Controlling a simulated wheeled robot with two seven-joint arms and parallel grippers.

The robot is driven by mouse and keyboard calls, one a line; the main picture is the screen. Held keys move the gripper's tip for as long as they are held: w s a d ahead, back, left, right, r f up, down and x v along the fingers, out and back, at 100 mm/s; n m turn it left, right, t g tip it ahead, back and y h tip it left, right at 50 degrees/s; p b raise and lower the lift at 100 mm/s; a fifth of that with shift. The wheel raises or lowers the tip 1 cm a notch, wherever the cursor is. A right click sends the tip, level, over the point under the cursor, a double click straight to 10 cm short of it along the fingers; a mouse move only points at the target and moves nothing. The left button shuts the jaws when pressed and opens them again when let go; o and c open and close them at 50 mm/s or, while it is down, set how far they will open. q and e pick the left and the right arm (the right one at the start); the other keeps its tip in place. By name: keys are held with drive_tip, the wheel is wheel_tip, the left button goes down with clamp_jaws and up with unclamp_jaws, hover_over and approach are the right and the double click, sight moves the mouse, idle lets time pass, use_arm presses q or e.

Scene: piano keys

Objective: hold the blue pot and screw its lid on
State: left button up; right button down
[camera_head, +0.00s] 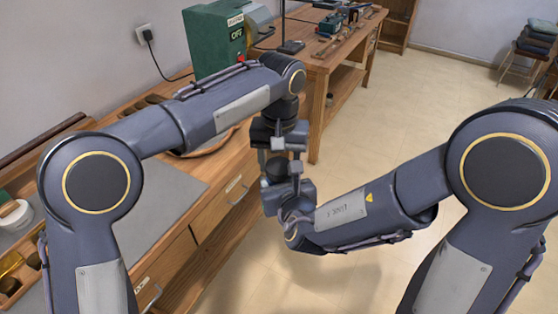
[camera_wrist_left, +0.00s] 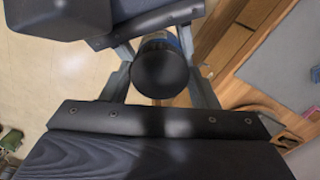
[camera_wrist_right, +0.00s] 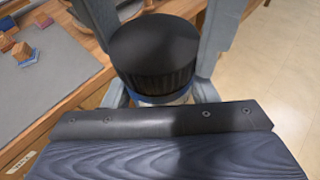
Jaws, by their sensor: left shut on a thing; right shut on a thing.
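The black lid with a ribbed side (camera_wrist_right: 155,60) shows in the right wrist view, right against the blue pot (camera_wrist_right: 148,99), with no clear gap between them. In the left wrist view the lid (camera_wrist_left: 160,72) is a dark disc between the fingers, with a strip of blue pot (camera_wrist_left: 172,42) behind it. My left gripper (camera_head: 283,150) is shut on the lid from above. My right gripper (camera_head: 283,180) is shut on the pot from below and the right. Most of the pot is hidden by the fingers. Whether the threads are engaged cannot be seen.
The wooden workbench (camera_head: 210,215) with drawers and a grey mat (camera_head: 170,190) lies left of the grippers. A green machine (camera_head: 217,40) stands on its far part. Small blocks (camera_wrist_right: 22,50) lie on the mat.

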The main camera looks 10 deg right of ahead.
use_arm(q)
drive_tip(key=m, duration=0.7)
drive_tip(key=o, duration=1.1)
drive_tip(key=shift+s+d, duration=0.1)
drive_tip(key=shift+s, duration=0.05)
wheel_tip(320, 180, up, 4)
drive_tip(key=shift+r, duration=0.25)
drive_tip(key=shift+c, duration=0.6)
